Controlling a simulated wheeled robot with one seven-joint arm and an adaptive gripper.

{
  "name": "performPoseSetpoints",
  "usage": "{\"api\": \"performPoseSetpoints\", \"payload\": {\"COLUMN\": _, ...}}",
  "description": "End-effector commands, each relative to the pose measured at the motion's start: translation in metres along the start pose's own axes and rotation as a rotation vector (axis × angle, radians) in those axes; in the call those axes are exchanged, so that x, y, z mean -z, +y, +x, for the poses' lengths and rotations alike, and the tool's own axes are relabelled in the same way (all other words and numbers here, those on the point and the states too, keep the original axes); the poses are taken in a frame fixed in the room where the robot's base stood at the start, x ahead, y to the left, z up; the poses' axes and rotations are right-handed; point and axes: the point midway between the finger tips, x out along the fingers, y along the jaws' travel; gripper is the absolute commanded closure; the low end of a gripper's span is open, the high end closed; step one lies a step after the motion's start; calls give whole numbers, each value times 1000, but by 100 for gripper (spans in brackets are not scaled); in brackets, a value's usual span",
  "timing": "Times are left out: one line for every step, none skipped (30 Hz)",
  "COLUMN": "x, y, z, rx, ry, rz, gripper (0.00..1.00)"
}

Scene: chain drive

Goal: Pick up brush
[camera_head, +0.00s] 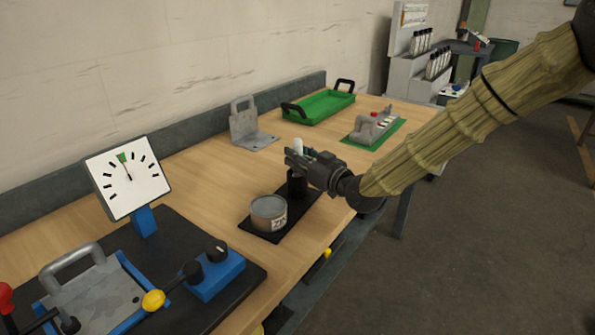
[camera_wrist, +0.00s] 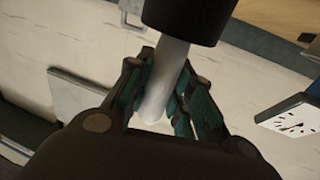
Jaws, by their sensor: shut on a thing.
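The brush shows as a pale, rounded handle (camera_wrist: 166,84) between my gripper's fingers (camera_wrist: 163,95) in the wrist view. My gripper is shut on this handle. The handle's other end meets a black cylinder (camera_wrist: 190,14) at the top of that view. In the head view, my gripper (camera_head: 295,160) is above the bench's front half, with the pale handle tip (camera_head: 298,146) showing just above it. A black cylinder (camera_head: 297,184) is directly below the gripper, over a dark mat (camera_head: 283,223). The brush's lower end is hidden.
A round tin (camera_head: 268,212) stands on the mat beside the cylinder. A dial gauge (camera_head: 127,178) and blue-and-black fixture (camera_head: 216,274) are at left. A grey bracket (camera_head: 252,127), green tray (camera_head: 318,105) and green-based fixture (camera_head: 373,130) stand behind. Bare wood lies between.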

Motion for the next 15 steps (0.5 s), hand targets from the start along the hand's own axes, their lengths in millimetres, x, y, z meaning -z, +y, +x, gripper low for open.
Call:
{"api": "performPoseSetpoints", "payload": {"x": 0, "y": 0, "z": 0, "rx": 0, "ry": 0, "rz": 0, "gripper": 100}}
{"api": "performPoseSetpoints", "payload": {"x": 0, "y": 0, "z": 0, "rx": 0, "ry": 0, "rz": 0, "gripper": 100}}
{"api": "performPoseSetpoints", "payload": {"x": 0, "y": 0, "z": 0, "rx": 0, "ry": 0, "rz": 0, "gripper": 100}}
{"api": "performPoseSetpoints", "payload": {"x": 0, "y": 0, "z": 0, "rx": 0, "ry": 0, "rz": 0, "gripper": 100}}
{"api": "performPoseSetpoints", "payload": {"x": 0, "y": 0, "z": 0, "rx": 0, "ry": 0, "rz": 0, "gripper": 100}}
{"api": "performPoseSetpoints", "payload": {"x": 1, "y": 0, "z": 0, "rx": 0, "ry": 0, "rz": 0, "gripper": 100}}
{"api": "performPoseSetpoints", "payload": {"x": 2, "y": 0, "z": 0, "rx": 0, "ry": 0, "rz": 0, "gripper": 100}}
{"api": "performPoseSetpoints", "payload": {"x": 3, "y": 0, "z": 0, "rx": 0, "ry": 1, "rz": 0, "gripper": 100}}
{"api": "performPoseSetpoints", "payload": {"x": 6, "y": 0, "z": 0, "rx": 0, "ry": 1, "rz": -1, "gripper": 100}}
{"api": "performPoseSetpoints", "payload": {"x": 8, "y": 0, "z": 0, "rx": 0, "ry": 1, "rz": -1, "gripper": 100}}
{"api": "performPoseSetpoints", "payload": {"x": 11, "y": 0, "z": 0, "rx": 0, "ry": 1, "rz": -1, "gripper": 100}}
{"api": "performPoseSetpoints", "payload": {"x": 17, "y": 0, "z": 0, "rx": 0, "ry": 2, "rz": -2, "gripper": 100}}
{"api": "performPoseSetpoints", "payload": {"x": 21, "y": 0, "z": 0, "rx": 0, "ry": 2, "rz": -3, "gripper": 100}}
{"api": "performPoseSetpoints", "payload": {"x": 25, "y": 0, "z": 0, "rx": 0, "ry": 2, "rz": -3, "gripper": 100}}
{"api": "performPoseSetpoints", "payload": {"x": 32, "y": 0, "z": 0, "rx": 0, "ry": 3, "rz": -3, "gripper": 100}}
